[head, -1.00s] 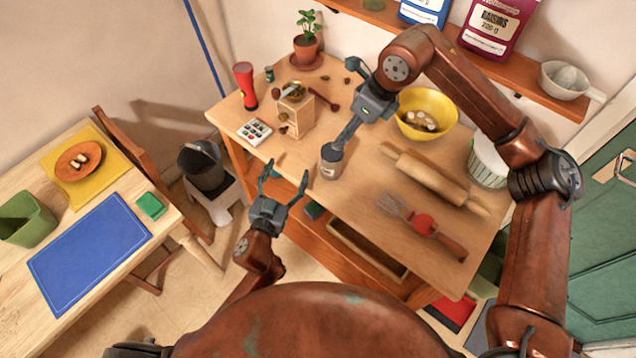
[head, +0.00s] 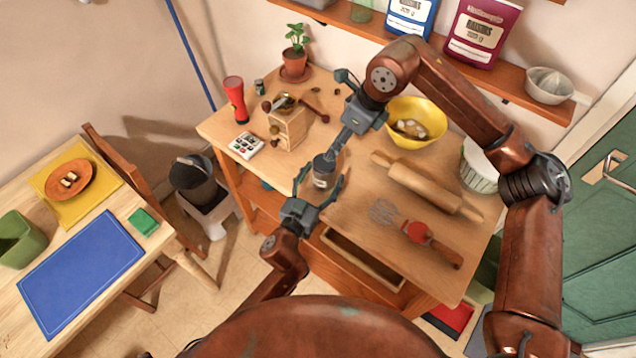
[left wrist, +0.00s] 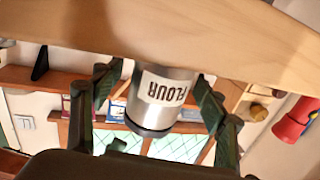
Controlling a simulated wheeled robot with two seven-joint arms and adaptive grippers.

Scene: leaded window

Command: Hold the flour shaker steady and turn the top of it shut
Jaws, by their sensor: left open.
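The flour shaker (head: 323,175) stands upright near the front edge of the wooden worktable (head: 365,215). It is a silver can with a white FLOUR label and a dark rim at its top. In the left wrist view the shaker (left wrist: 160,98) appears upside down. My left gripper (head: 321,181) is open, with one finger on each side of the can; the left wrist view shows gaps beside it. My right gripper (head: 335,150) points down at the shaker's top from behind. Its fingers look narrow and close together, and I cannot tell whether they touch the top.
A rolling pin (head: 425,187), a whisk with a red part (head: 417,232) and a yellow bowl (head: 416,110) lie to the right. A coffee grinder (head: 288,125), a white keypad-like item (head: 246,145) and a red torch (head: 235,97) stand to the left.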

